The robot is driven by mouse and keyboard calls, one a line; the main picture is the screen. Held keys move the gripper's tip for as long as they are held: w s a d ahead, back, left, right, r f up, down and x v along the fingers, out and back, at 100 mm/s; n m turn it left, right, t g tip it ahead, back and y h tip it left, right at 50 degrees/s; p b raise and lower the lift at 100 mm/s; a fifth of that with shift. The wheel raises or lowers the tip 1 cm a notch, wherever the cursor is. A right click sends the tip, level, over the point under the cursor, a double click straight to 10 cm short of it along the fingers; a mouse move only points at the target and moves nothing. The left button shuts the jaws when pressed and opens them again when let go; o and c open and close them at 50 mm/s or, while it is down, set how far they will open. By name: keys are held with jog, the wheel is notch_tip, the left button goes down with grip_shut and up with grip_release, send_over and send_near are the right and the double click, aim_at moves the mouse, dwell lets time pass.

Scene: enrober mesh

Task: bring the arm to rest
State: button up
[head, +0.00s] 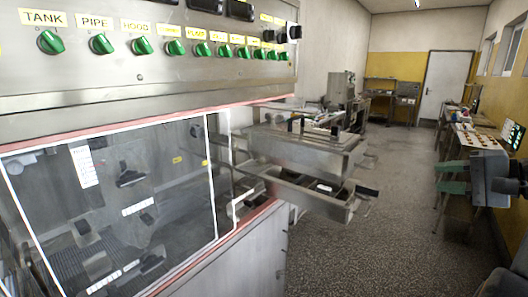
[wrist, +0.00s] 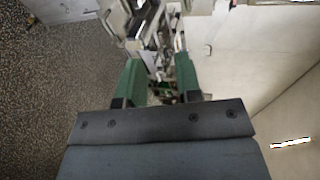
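My gripper (head: 438,177) is at the right of the head view, level in the air, with its two green fingers pointing left. In the wrist view the green fingers (wrist: 158,70) stand apart with nothing held between them. The enrober (head: 245,255) fills the left of the head view, well apart from my gripper. Its clear guard (head: 110,200) is in front of the inside, and metal trays (head: 310,150) jut out at its right end. Machine parts show beyond the fingertips in the wrist view, too small to name.
A control panel (head: 150,75) with a row of labelled green knobs is above the guard. A long bench (head: 455,125) with small items and a screen (head: 512,135) runs along the right wall, behind my gripper. The speckled floor (head: 385,215) between is clear up to the white door (head: 443,85).

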jog(key=a+f+m+g+h, duration=0.1)
jog(key=a+f+g+h, duration=0.2)
jog(key=f, duration=0.6)
jog(key=a+f+g+h, duration=0.2)
jog(key=f+h, duration=0.1)
jog(key=f, duration=0.6)
jog(key=s+a+f+n+g+h+p, duration=0.1)
jog(key=s+a+f+n, duration=0.2)
jog(key=a, duration=0.7)
jog(key=s+a+f+n+g+h+p, duration=0.1)
jog(key=s+a+f+n, duration=0.3)
jog(key=a+n, duration=0.4)
jog(key=shift+a+f+n+h, duration=0.15)
jog(key=shift+a+n+h, duration=0.15)
jog(key=shift+a+h, duration=0.5)
jog(key=shift+a, duration=0.15)
